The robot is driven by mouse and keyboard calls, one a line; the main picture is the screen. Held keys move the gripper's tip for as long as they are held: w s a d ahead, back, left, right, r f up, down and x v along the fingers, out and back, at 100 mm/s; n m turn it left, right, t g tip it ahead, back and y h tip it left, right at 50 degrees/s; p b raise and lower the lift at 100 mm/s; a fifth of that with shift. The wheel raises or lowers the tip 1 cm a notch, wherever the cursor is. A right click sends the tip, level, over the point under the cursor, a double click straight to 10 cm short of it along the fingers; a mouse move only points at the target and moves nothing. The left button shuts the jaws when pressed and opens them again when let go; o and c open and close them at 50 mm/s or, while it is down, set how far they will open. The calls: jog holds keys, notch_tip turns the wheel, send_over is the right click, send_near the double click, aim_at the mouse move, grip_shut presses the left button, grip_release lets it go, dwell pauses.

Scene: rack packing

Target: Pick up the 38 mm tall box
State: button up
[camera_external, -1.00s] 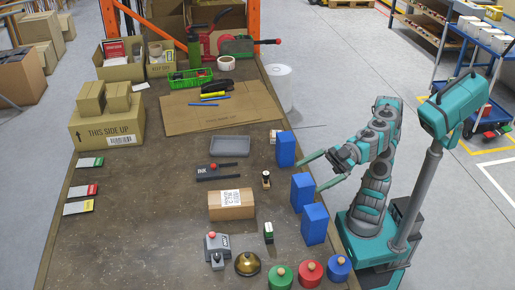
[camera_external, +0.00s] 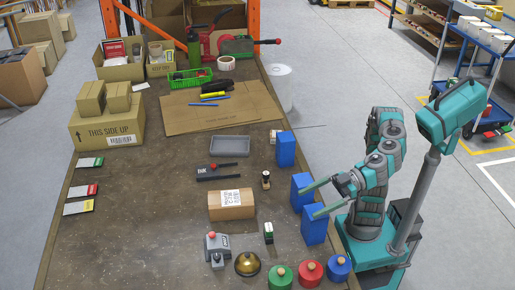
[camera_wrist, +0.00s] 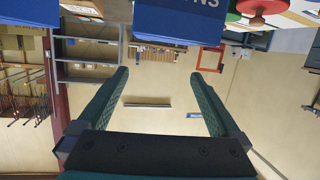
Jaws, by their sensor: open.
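My gripper (camera_external: 308,203) is open and empty at the table's right edge, beside two blue blocks, (camera_external: 301,189) and (camera_external: 314,226). In the wrist view my gripper (camera_wrist: 159,76) has its fingers wide apart with nothing between them. A blue block with white lettering (camera_wrist: 178,20) shows above the fingertips there. Which box is 38 mm tall I cannot tell.
A brown carton (camera_external: 231,204) lies left of my gripper, with a stamp (camera_external: 266,180) behind it. A grey tray (camera_external: 230,146) is farther back. Green, red and blue round pots (camera_external: 311,273) and a brass bell (camera_external: 247,264) stand at the front.

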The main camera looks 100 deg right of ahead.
aim_at(307, 217)
jog(key=shift+m+g+h, duration=0.7)
jog(key=shift+m, duration=0.2)
jog(key=s+f, duration=0.2)
jog(key=f, duration=0.2)
jog(key=shift+s+f+b, duration=0.3)
jog(key=shift+s+f, duration=0.05)
jog(key=shift+s, duration=0.05)
jog(key=shift+x, duration=2.45)
jog(key=c, duration=1.5)
